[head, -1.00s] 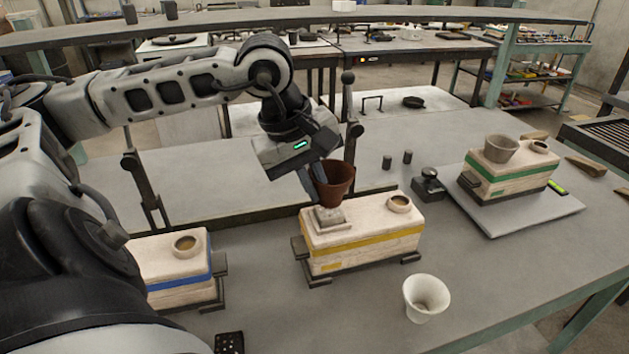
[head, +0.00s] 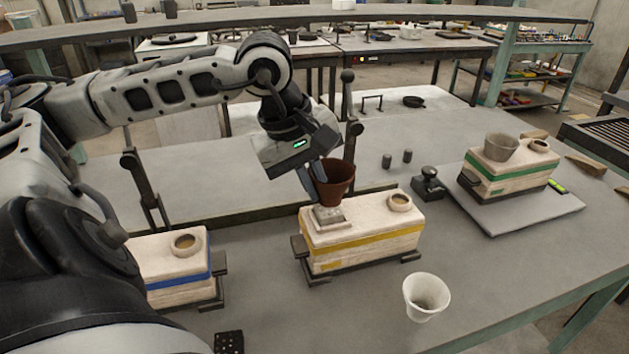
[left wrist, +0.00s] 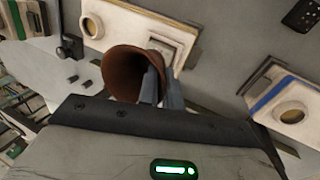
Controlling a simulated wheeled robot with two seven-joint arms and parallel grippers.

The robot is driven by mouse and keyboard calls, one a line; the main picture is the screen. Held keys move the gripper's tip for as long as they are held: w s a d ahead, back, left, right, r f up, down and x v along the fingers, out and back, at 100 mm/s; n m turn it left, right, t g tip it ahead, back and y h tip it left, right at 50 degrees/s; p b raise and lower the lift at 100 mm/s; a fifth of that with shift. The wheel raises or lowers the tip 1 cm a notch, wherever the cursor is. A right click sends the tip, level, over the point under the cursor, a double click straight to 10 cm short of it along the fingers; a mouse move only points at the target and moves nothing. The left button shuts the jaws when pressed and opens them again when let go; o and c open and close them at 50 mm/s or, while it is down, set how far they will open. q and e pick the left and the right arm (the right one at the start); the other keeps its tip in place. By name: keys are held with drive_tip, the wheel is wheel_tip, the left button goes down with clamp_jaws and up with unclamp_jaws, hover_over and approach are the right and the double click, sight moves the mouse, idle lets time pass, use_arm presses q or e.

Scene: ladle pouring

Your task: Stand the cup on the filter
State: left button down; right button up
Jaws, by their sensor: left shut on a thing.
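A brown, flared cup (head: 336,187) is upright, over the left part of the yellow-striped mould box (head: 365,244). My left gripper (head: 316,184) is shut on the cup's side, coming from the upper left. The pale square filter (head: 329,220) lies on top of this box, right under the cup. I cannot tell whether the cup's base touches it. In the left wrist view the brown cup (left wrist: 124,75) shows its open mouth beside my fingers (left wrist: 160,88), and hides part of the filter (left wrist: 162,45). My right gripper is not in view.
A round opening (head: 400,202) is on the same box's right. A blue-striped box (head: 178,270) stands left. A green-striped box (head: 510,178) with a grey cup (head: 500,147) stands back right on a plate (head: 520,212). A white cup (head: 426,298) stands in front. Dark posts (head: 350,120) rise behind.

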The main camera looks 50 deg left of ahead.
use_arm(q)
drive_tip(key=shift+f+b, duration=0.9)
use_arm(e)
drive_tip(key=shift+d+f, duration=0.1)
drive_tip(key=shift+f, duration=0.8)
use_arm(q)
drive_tip(key=c, duration=1.5)
unclamp_jaws()
drive_tip(key=shift+a+r, duration=0.1)
drive_tip(key=shift+r, duration=0.25)
drive_tip(key=p+v, duration=0.1)
drive_tip(key=v, duration=1.4)
drive_tip(key=shift+s, duration=0.25)
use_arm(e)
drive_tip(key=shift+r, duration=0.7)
